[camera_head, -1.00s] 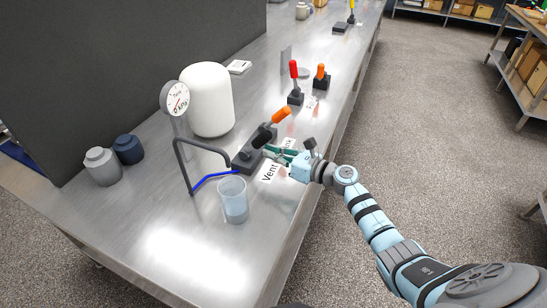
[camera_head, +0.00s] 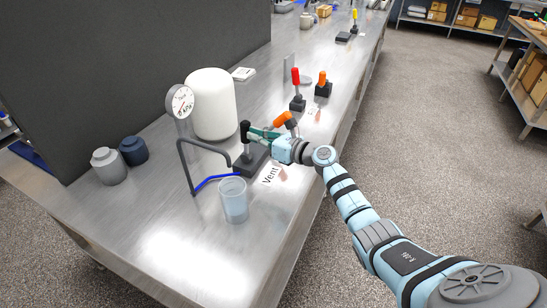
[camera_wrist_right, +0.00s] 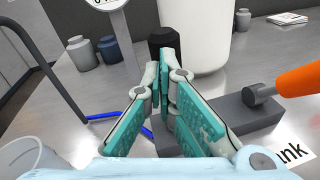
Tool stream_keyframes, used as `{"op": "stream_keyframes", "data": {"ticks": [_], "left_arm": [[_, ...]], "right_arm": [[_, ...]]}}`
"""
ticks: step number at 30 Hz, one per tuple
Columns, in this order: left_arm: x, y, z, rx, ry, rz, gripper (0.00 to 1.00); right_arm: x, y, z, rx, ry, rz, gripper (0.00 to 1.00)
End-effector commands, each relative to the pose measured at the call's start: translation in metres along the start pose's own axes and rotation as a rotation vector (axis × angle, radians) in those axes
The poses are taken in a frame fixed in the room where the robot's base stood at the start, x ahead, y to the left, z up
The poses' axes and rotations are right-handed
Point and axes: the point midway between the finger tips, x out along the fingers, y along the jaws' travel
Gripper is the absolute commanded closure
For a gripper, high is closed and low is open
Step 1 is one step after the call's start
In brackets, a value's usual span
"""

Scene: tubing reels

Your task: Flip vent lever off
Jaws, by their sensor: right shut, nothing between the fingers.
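In the right wrist view the black handle (camera_wrist_right: 163,41) shows just past the fingertips (camera_wrist_right: 164,60); contact there cannot be told for sure. An orange-handled lever (camera_head: 284,119) leans beside my right gripper, partly hidden by it. My left gripper is not in view.
A pressure gauge (camera_head: 180,101), a bent grey tube with a blue end (camera_head: 213,181) and a clear beaker (camera_head: 234,201) stand left of the levers. A white tank (camera_head: 212,105) is behind. Red (camera_head: 296,78) and orange (camera_head: 322,79) levers stand farther along. The front-left bench is clear.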

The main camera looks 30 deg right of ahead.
Motion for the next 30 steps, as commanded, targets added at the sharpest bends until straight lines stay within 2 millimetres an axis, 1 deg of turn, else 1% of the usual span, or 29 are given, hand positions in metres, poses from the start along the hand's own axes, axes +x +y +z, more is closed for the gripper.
{"op": "stream_keyframes", "data": {"ticks": [6,12,30], "left_arm": [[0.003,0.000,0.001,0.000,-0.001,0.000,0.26],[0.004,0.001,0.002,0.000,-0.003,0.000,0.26],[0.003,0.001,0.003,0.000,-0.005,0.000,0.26]], "right_arm": [[0.014,0.005,0.005,0.000,0.000,0.004,1.00],[0.020,0.007,0.007,0.000,0.001,0.005,1.00],[0.021,0.007,0.008,0.000,0.002,0.005,1.00]]}}
